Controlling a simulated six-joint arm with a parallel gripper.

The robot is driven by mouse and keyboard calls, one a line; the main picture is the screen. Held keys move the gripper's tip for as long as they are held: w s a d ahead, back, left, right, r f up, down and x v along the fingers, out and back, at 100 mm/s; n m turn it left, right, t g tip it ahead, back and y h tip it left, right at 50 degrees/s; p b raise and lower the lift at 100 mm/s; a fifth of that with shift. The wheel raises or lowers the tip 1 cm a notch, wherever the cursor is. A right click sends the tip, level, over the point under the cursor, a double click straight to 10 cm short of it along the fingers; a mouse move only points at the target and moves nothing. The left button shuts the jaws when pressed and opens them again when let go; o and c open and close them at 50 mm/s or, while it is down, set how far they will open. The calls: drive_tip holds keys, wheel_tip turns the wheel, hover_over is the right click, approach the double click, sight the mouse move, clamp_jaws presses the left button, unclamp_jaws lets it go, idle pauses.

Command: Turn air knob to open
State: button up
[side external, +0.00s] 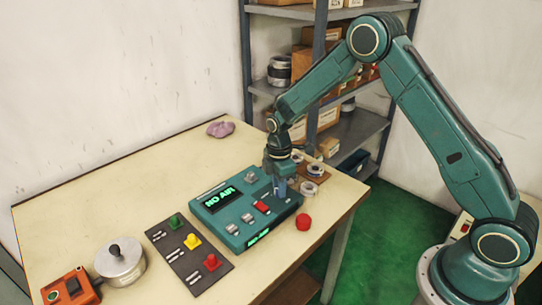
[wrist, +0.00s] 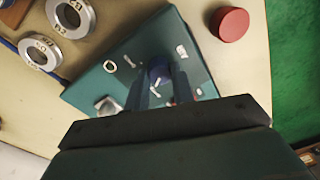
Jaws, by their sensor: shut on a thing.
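The teal control box (side external: 240,215) stands on the table, and its green display (side external: 220,198) reads "NO AIR". My gripper (side external: 280,190) points down over the right part of the box. In the wrist view, its two fingers (wrist: 158,84) are closed around a dark blue knob (wrist: 159,72) on the box's top face. The fingers hide most of the knob, so its pointer direction cannot be read. In the side view the knob is hidden by the gripper. The box (wrist: 110,72) also shows small light markings and switches in the wrist view.
A red round piece (side external: 303,222) lies by the box's right side. Metal bearing rings (wrist: 70,17) lie behind it. A dark panel (side external: 190,255) with green, yellow and red buttons, a silver pot (side external: 120,264) and an orange device (side external: 70,289) stand left. The back-left table is mostly clear.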

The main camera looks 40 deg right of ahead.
drive_tip(key=m, duration=0.8)
drive_tip(key=shift+d, duration=0.1)
drive_tip(key=m, duration=0.8)
drive_tip(key=shift+s, duration=0.1)
idle(0.4)
drive_tip(key=o, duration=1)
